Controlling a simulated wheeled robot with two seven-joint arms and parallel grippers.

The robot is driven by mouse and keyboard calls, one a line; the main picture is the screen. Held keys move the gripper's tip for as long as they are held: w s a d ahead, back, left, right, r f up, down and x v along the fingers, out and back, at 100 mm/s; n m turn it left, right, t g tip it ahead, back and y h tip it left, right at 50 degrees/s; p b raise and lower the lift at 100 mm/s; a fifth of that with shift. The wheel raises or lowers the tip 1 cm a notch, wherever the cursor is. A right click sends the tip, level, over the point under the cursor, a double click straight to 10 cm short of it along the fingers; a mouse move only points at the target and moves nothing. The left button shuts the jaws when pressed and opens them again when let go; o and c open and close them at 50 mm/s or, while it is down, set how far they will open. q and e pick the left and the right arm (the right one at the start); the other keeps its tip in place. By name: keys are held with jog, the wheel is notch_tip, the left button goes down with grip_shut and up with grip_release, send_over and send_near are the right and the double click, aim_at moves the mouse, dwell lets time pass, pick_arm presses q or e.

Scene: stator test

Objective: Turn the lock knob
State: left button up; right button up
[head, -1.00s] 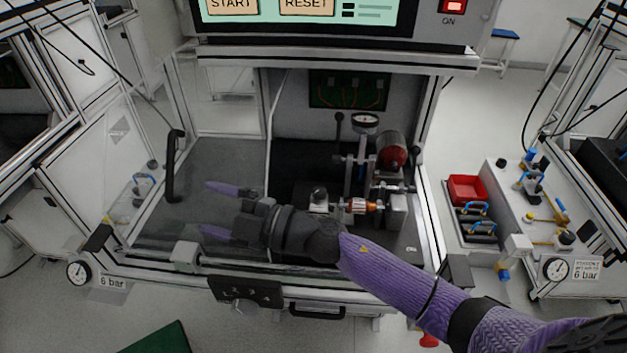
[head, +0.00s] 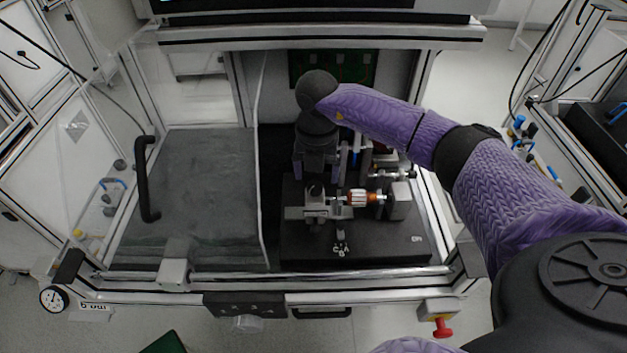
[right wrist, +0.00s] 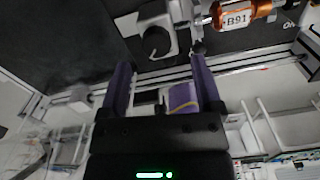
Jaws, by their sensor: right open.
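The black round knob (head: 316,190) sits on a grey metal block on the dark fixture plate (head: 370,250), left of the copper-wound rotor (head: 358,197). In the right wrist view the knob (right wrist: 157,41) is on the pale block, close beyond and between the fingertips; the rotor (right wrist: 238,17) labelled B91 is at upper right. My right gripper (head: 320,173) points down over the fixture, just behind the knob in the head view. Its purple fingers are apart and nothing is between them. I cannot tell whether they touch the knob's block. My left gripper is not in view.
A frame surrounds the bay, with a front rail (head: 380,283) and a black door handle (head: 147,180) at left. A support block (head: 398,203) stands right of the rotor. The grey panel (head: 200,200) at left is clear. A red button (head: 442,328) is at the front right.

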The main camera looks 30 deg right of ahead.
aim_at(315, 185)
jog(key=shift+w+a+f, duration=0.1)
jog(key=shift+w+f, duration=0.05)
jog(key=shift+f, duration=1.6)
grip_shut()
